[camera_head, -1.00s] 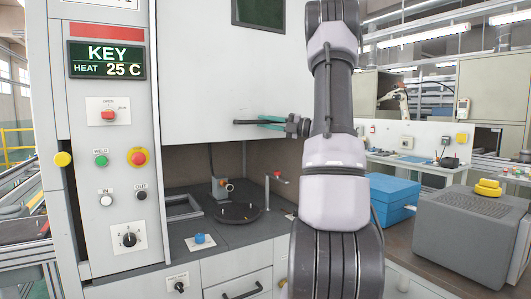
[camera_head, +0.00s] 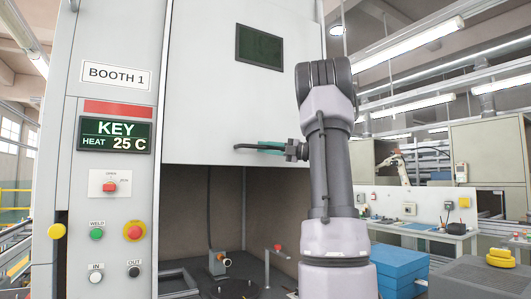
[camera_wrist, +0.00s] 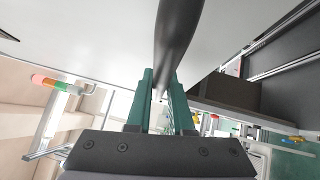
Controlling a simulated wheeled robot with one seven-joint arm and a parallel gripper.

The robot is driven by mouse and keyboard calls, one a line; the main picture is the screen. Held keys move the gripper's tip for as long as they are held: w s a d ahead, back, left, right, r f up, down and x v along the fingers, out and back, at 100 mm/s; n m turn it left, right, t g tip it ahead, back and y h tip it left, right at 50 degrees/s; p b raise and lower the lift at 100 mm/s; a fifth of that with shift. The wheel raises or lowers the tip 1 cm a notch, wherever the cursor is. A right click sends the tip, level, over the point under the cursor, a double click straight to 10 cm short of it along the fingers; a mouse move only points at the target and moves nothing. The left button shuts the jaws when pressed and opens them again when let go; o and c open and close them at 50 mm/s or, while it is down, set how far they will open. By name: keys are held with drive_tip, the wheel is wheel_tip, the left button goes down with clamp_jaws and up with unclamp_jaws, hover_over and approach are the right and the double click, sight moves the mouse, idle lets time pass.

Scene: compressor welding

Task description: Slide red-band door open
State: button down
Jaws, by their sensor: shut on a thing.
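The booth's sliding door (camera_head: 215,110) is a large white panel with a dark window, beside a column that carries a red band (camera_head: 119,108). It is partly raised, with the booth interior showing below its lower edge. A dark horizontal bar handle (camera_head: 240,147) sits near the door's lower part. My gripper (camera_head: 268,148), with green fingers, is shut on this handle in the head view. In the wrist view, the dark handle bar (camera_wrist: 178,40) runs between the green fingers of my gripper (camera_wrist: 162,92), close to the white door face.
Inside the booth stand a dark round plate (camera_head: 232,289) and a small grey fixture (camera_head: 217,263). A blue box (camera_head: 398,266) and a grey block with a yellow top (camera_head: 500,257) stand at the right. The column carries a display (camera_head: 113,134) and buttons.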

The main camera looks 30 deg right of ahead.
drive_tip(key=c, duration=0.8)
unclamp_jaws()
drive_tip(key=shift+d, duration=0.1)
drive_tip(key=v, duration=1.1)
drive_tip(key=shift+w, duration=0.1)
